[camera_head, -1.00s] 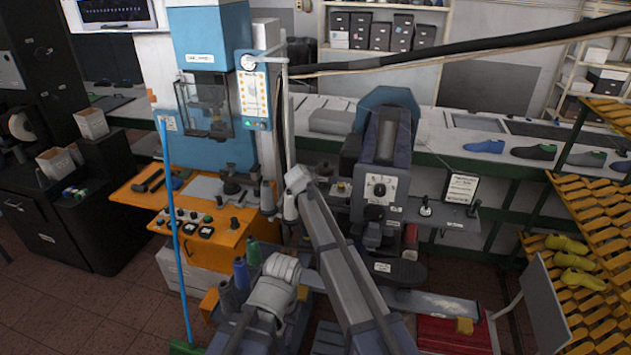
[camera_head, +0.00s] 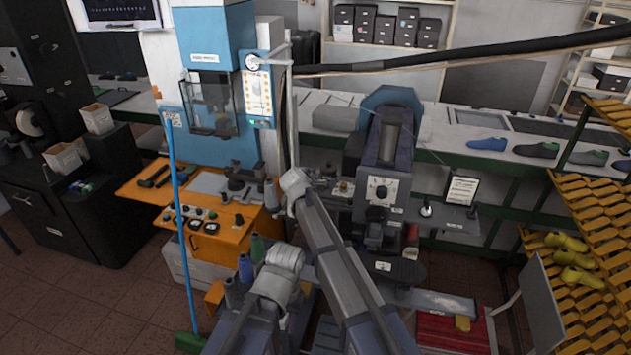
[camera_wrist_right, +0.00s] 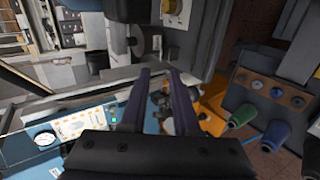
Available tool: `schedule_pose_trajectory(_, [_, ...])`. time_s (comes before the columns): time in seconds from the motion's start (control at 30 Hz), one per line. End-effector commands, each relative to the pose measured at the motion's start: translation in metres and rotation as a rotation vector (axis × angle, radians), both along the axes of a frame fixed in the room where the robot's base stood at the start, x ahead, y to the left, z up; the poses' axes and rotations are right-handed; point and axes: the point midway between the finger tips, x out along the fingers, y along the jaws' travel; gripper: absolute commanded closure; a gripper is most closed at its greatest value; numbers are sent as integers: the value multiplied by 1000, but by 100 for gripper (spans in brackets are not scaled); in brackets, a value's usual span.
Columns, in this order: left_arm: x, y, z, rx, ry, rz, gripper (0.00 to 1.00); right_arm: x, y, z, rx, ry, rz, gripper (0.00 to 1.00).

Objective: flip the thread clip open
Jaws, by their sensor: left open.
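The thread clip cannot be picked out in either view. The orange-topped machine (camera_head: 150,192) stands at centre left, with knobs and thread cones at its front. A green cone (camera_wrist_right: 243,115) and a blue cone (camera_wrist_right: 276,132) show at the right of the right wrist view. My right gripper (camera_wrist_right: 160,72) is open there, its two dark fingers apart with nothing clearly held, over part of the orange and blue machine. In the head view my arm links cross the lower middle, in front of the machines. My left gripper is open; its fingertips are hard to make out among the links.
A grey-blue machine (camera_head: 385,185) stands right of centre. A bench with shoes, such as a blue one (camera_head: 487,145), runs behind. A yellow rack (camera_head: 600,180) is at the right. A blue-handled broom (camera_head: 177,200) and a dark cable (camera_head: 440,62) cross the view.

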Motion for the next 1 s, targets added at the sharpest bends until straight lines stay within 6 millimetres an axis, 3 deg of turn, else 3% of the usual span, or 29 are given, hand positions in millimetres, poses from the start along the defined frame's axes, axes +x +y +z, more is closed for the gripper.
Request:
schedule_pose_trajectory(0.13, [0, 0, -31, 1, -1, -5, 56, 1, -5, -19, 98, -104, -108, 53])
schedule_pose_trajectory(0.4, [1, 0, -93, 2, -1, -18, 56, 3, -14, -40, 444, -442, -349, 52])
schedule_pose_trajectory(0.7, [1, 1, -155, 3, -2, -31, 56, 1, -8, -57, 911, -773, -460, 52])
schedule_pose_trajectory(1.0, [1, 1, -184, 3, -2, -41, 56, -2, 1, -61, 1225, -910, -464, 52])
